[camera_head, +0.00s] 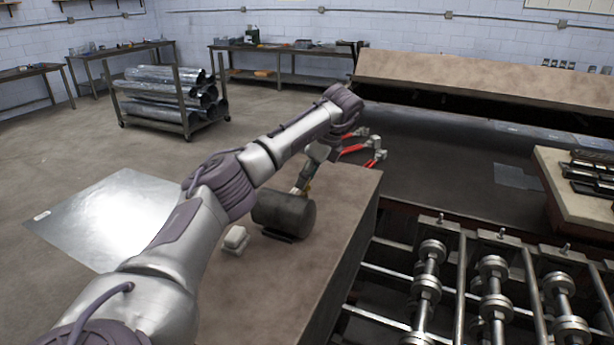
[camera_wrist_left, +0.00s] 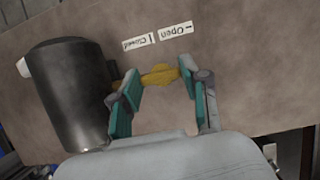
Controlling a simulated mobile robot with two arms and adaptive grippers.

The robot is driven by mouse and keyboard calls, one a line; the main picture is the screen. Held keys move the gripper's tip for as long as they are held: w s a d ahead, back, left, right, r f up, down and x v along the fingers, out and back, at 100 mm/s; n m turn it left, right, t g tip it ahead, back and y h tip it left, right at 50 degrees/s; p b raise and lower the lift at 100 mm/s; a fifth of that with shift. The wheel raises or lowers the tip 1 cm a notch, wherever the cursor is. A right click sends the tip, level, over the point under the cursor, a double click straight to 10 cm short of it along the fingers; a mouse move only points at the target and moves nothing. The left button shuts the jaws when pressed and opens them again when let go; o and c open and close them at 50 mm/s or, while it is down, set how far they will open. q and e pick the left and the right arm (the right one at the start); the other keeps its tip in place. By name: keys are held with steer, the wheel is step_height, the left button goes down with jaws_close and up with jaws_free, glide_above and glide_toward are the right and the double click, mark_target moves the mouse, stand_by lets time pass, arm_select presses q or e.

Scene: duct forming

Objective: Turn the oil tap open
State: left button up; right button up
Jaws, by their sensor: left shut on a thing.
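The oil tap's yellow handle (camera_wrist_left: 160,75) lies between the teal pads of my left gripper (camera_wrist_left: 157,84) in the left wrist view. The gripper is shut on it, with one pad at each end. In the head view my left gripper (camera_head: 303,184) reaches down beside a dark cylindrical tank (camera_head: 284,212), and the tap is mostly hidden there. The tank (camera_wrist_left: 70,92) stands left of the handle in the wrist view. Two white labels, "Closed" (camera_wrist_left: 138,42) and "Open" (camera_wrist_left: 176,30), appear upside down just beyond the handle. My right gripper is not in view.
The tank rests on a brown machine top (camera_head: 270,275) with a small white block (camera_head: 235,238) near it. Red-handled tools (camera_head: 375,152) lie behind my wrist. Metal rollers (camera_head: 425,290) fill the lower right. A sheet of metal (camera_head: 115,215) lies on the floor at left.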

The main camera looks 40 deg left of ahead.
arm_select(q)
steer(key=o, duration=1.1)
steer(key=shift+r, duration=0.1)
steer(key=shift+o, duration=0.2)
steer(key=v, duration=1.2)
